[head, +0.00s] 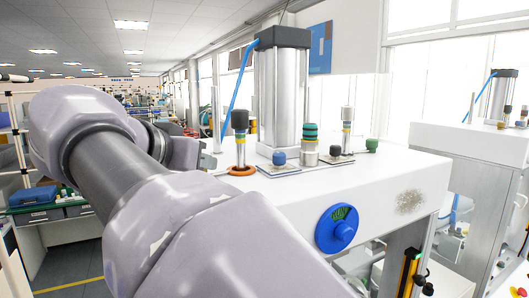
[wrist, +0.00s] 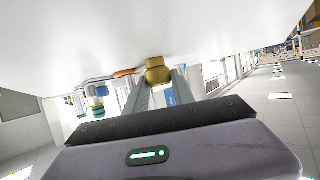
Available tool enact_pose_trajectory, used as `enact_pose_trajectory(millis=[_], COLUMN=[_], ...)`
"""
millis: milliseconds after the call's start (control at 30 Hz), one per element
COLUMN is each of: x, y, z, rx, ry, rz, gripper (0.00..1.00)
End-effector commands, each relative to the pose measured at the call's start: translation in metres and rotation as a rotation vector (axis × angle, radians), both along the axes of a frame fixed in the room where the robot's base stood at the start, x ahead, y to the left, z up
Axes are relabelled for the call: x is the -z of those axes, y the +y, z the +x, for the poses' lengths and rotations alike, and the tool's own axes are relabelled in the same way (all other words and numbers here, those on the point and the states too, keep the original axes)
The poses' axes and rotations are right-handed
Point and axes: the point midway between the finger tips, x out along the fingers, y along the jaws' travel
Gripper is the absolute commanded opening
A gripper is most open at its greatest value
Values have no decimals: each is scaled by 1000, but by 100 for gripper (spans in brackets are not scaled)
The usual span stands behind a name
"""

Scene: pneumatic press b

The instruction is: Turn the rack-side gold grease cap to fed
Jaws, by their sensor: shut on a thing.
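The gold grease cap (wrist: 157,71) is in the upper middle of the wrist view, against a broad white surface. My gripper (wrist: 160,80) has one finger on each side of the cap and is shut on it. The fingers cover part of the cap's sides. No mark showing the cap's turn position can be made out. In the head view my arm covers the left and front, and neither my gripper nor the gold cap shows there.
The white press top (head: 390,165) carries a tall cylinder (head: 282,95), a blue knob (head: 279,158), a green-banded knob (head: 310,145) and a black-topped post (head: 240,135) in an orange ring. A blue dial (head: 337,228) is on its front. A second white machine (head: 480,165) stands right.

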Motion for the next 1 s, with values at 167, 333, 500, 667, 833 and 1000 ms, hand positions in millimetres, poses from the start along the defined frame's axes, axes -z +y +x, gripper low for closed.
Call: enact_pose_trajectory(millis=[167,333,500,667,833,1000], x=[0,1,3,4,5,5], y=[1,0,0,-1,-1,-1], z=[0,0,0,0,0,0], rx=[95,153,182,192,192,192], ry=[7,8,8,9,10,10], rz=[-2,-3,-2,-2,-2,-2], gripper=[0,0,0,0,0,39])
